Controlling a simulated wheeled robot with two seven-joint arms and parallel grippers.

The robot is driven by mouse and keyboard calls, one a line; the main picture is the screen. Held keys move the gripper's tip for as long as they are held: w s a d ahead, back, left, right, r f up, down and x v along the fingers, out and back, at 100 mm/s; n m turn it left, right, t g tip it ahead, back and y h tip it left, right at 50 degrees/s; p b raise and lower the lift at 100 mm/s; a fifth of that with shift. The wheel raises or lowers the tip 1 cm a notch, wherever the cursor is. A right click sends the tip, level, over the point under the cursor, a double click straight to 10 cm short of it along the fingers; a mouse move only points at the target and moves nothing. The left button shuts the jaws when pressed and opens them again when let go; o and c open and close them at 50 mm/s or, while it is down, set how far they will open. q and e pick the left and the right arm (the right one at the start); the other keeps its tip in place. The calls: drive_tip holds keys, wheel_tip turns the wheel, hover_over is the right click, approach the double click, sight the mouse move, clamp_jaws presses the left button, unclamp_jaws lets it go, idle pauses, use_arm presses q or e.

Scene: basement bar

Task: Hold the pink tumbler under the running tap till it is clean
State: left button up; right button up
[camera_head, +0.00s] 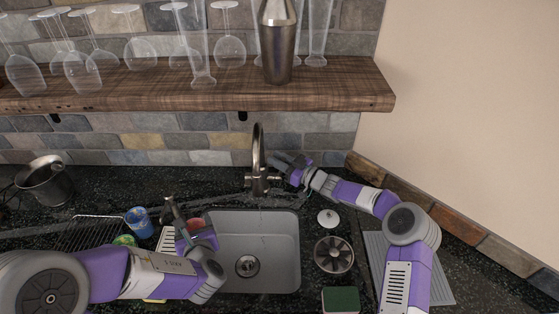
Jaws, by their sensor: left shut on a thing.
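The tap (258,155) rises behind the grey sink (287,262), its spout curving over the basin. I cannot make out clearly whether water is running. My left gripper (177,212) is at the sink's left rim, shut. A small pinkish-red thing (196,223) shows beside its fingers, mostly hidden by the gripper; it appears to be the pink tumbler in its grip. It is left of the spout, not under it. My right gripper (284,164) is just right of the tap, near its body; its finger opening is too small to tell.
A wire rack (88,234), a blue cup (138,220) and a metal pot (46,180) stand left. A white lid (328,218), a round metal strainer (333,255) and a green sponge (341,299) lie right of the sink.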

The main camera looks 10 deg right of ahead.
drive_tip(key=shift+o, duration=1.2)
drive_tip(key=v, duration=0.7)
drive_tip(key=shift+s+d, duration=0.15)
drive_tip(key=shift+s, duration=0.05)
drive_tip(key=shift+r, duration=0.1)
